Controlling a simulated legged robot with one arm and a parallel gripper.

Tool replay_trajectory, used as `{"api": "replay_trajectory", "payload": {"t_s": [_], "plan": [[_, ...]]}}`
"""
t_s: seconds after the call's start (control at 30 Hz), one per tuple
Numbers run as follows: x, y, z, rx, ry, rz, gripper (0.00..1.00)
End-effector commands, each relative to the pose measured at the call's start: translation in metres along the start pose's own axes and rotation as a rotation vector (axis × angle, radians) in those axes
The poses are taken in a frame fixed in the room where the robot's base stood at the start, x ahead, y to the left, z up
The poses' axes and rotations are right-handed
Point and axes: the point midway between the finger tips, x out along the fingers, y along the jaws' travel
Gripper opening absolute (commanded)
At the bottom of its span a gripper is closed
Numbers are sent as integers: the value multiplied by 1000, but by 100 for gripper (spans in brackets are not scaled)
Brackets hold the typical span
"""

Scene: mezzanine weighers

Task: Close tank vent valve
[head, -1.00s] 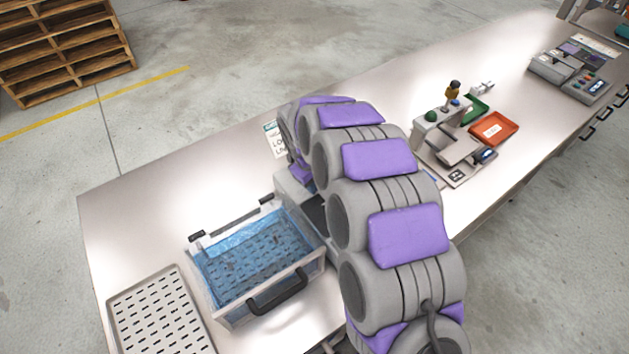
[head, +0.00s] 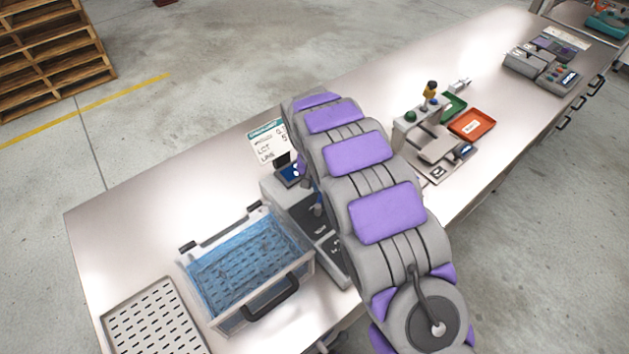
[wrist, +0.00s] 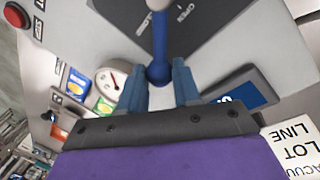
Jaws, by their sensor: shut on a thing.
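The vent valve shows in the wrist view as a blue lever (wrist: 159,36) with a round knob-like end, over a dark plate (wrist: 205,22) with small inverted lettering; one word looks like OPEN. My gripper (wrist: 161,72) has its two blue-grey fingers on either side of the lever's round end and is shut on it. The lever's exact setting against the lettering is hard to tell. In the head view my arm hides the gripper, and a small blue part shows on the grey machine (head: 285,190) beside the arm.
A red button (wrist: 16,15) and a round gauge (wrist: 110,80) sit on the machine face. A card (head: 268,143) stands behind the machine. A clear blue-tinted bin (head: 215,317) is left of it, and an orange tray (head: 471,124) lies to the right.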

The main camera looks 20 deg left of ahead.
Motion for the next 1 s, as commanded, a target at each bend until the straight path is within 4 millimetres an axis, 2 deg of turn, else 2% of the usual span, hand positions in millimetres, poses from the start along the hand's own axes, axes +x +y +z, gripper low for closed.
{"api": "replay_trajectory", "payload": {"t_s": [0.5,1.0], "plan": [[6,28,12,453,-90,0,0],[8,38,22,665,-132,0,0]]}}
